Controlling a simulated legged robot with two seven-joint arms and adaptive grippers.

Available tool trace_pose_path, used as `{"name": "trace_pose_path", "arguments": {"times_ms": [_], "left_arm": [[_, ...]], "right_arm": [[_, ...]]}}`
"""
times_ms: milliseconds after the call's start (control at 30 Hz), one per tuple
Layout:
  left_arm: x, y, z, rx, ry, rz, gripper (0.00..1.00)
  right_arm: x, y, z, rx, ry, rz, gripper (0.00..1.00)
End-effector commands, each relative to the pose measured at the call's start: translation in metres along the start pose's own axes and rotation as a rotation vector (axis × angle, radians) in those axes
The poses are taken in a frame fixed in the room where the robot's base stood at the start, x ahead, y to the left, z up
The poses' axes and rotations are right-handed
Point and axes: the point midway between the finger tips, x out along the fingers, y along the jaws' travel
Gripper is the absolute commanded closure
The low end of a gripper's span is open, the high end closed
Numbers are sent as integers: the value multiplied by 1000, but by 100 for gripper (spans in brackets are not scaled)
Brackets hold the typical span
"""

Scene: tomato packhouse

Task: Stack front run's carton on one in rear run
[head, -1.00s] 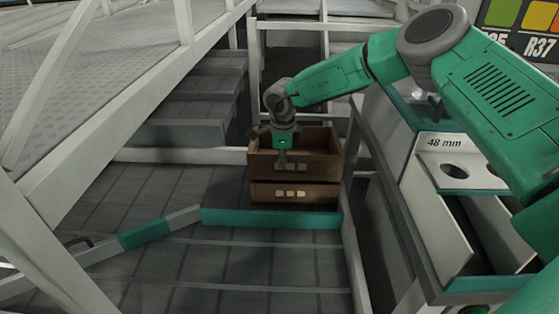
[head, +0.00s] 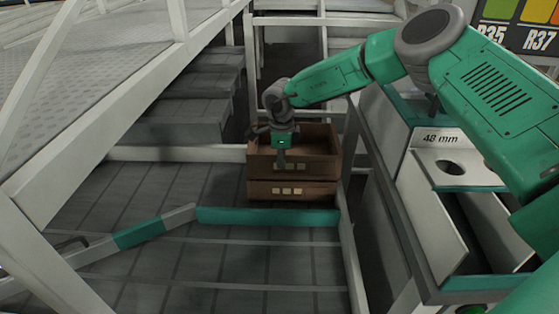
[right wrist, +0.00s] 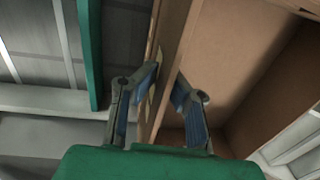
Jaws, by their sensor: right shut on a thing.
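A brown open-topped carton (head: 314,166) sits on top of a second brown carton (head: 313,196) in the rear run, beyond the green bar. The two look closely aligned, with little or no gap between them. My right gripper (head: 281,160) reaches down to the upper carton's front wall, left of its middle. The right wrist view shows the right gripper (right wrist: 162,95) with one finger on each side of that wall, shut on the carton (right wrist: 232,60). The upper carton's inside looks empty where I see it. My left gripper is not in view.
A green and white bar (head: 268,217) crosses in front of the cartons. The grey front lane (head: 200,265) is bare. A white-framed bin marked 48 mm (head: 450,170) stands at the right. Grey steps (head: 190,110) and a railing are at the left.

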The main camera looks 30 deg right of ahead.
Motion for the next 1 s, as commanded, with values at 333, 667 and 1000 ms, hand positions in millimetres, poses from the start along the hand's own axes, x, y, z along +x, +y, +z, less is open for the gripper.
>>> {"name": "trace_pose_path", "arguments": {"times_ms": [333,667,1000], "left_arm": [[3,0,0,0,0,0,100],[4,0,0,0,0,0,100],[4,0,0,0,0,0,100]], "right_arm": [[6,2,3,-2,1,-1,100],[11,1,1,0,-1,0,70],[11,2,1,-1,1,0,84]]}}
